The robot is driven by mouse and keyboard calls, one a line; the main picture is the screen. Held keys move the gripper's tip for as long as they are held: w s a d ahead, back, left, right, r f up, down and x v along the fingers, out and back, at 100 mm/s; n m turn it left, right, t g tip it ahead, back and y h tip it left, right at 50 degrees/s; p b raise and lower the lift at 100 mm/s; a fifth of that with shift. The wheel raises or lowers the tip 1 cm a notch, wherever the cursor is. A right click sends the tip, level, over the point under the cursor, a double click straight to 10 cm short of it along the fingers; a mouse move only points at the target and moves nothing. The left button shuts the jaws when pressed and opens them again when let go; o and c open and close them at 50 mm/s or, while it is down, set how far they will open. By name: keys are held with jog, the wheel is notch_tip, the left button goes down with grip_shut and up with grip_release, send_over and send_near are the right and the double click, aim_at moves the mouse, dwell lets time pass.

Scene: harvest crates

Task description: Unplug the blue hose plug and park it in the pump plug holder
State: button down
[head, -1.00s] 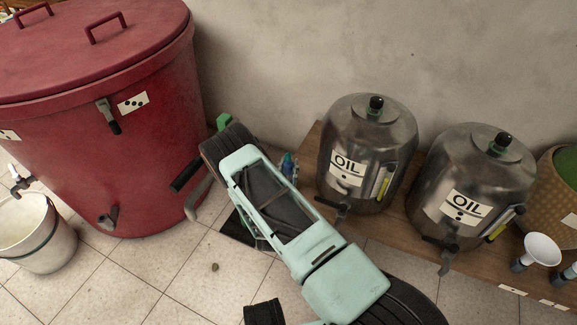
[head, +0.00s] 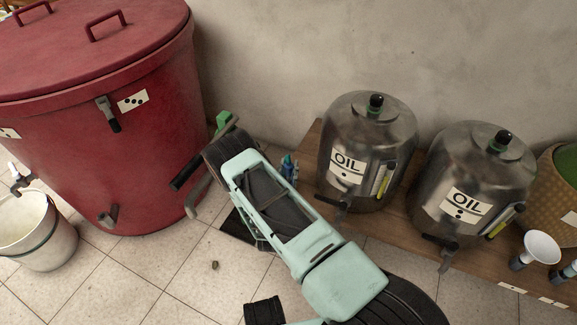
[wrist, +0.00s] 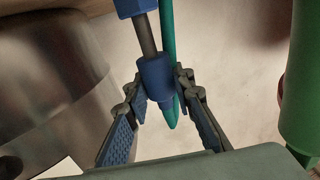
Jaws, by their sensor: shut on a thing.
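In the wrist view, a blue plug (wrist: 155,78) with a grey shaft above it sits between the fingertips of my gripper (wrist: 158,84). The gripper is shut on it. Another blue piece (wrist: 136,7) shows at the top of the shaft. A teal hose or rod (wrist: 168,45) runs close beside the plug on its right. In the head view, my own arm hides the gripper, and a small blue and teal part (head: 288,164) shows just right of the arm. I cannot make out the pump plug holder for certain in either view.
Two steel oil drums (head: 365,120) (head: 487,150) stand on a low wooden shelf (head: 403,220) at right. A large red barrel (head: 95,165) and a white bucket (head: 40,240) stand at left. A green upright part (wrist: 303,85) is at right in the wrist view. Tiled floor in front is mostly clear.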

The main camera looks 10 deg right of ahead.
jog(key=shift+f, duration=0.55)
jog(key=shift+f, duration=0.35)
jog(key=shift+f, duration=0.5)
jog(key=c, duration=1.6)
grip_release()
jog(key=shift+s, duration=0.1)
jog(key=v, duration=0.7)
jog(key=shift+s, duration=0.15)
